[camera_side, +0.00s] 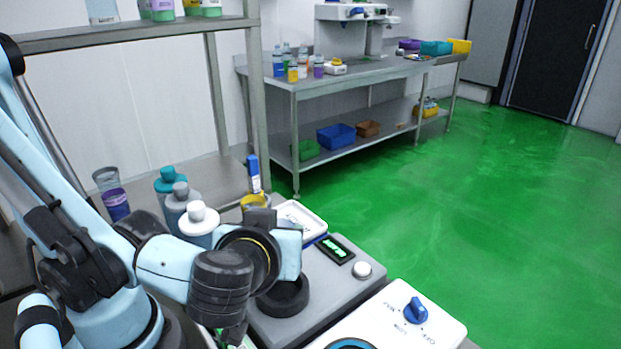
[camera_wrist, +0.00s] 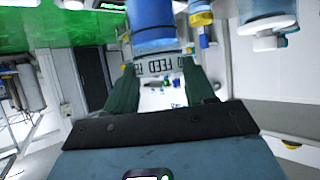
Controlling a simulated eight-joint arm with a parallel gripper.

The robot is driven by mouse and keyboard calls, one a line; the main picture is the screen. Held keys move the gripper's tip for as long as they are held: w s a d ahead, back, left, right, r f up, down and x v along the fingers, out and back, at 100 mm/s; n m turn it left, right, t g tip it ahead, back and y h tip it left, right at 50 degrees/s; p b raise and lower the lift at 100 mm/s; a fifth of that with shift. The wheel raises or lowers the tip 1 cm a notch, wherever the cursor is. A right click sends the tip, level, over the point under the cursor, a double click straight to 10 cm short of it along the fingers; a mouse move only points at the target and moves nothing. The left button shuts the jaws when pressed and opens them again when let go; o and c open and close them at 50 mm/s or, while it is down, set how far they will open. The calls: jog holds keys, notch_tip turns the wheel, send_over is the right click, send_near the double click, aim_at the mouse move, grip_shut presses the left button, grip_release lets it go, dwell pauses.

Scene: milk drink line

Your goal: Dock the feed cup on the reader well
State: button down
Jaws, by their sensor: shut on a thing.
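In the wrist view, my gripper (camera_wrist: 160,84) has its two dark green fingers on either side of the feed cup (camera_wrist: 155,66). The cup's pale band reads FEED upside down, with a large blue part above it in the picture. The gripper is shut on the cup. In the side view, my wrist hides the cup, so its height and tilt are unclear. The grey reader (camera_side: 318,290) carries a lit green display (camera_side: 335,248), a white button (camera_side: 362,270) and a round black well (camera_side: 284,298). My wrist is up and to the left of the well and partly covers it.
Teal-capped (camera_side: 171,180), grey (camera_side: 180,203) and white-capped (camera_side: 198,220) bottles stand close behind my wrist. A clear tumbler with purple (camera_side: 113,192) is to their left. A white unit with a blue knob (camera_side: 416,310) is at front right. A white tray (camera_side: 300,219) lies behind the reader.

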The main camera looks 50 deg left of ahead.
jog(key=shift+f, duration=2.45)
jog(key=shift+f, duration=0.55)
jog(key=c, duration=0.7)
grip_release()
jog(key=shift+o, duration=0.2)
jog(key=shift+a, duration=0.1)
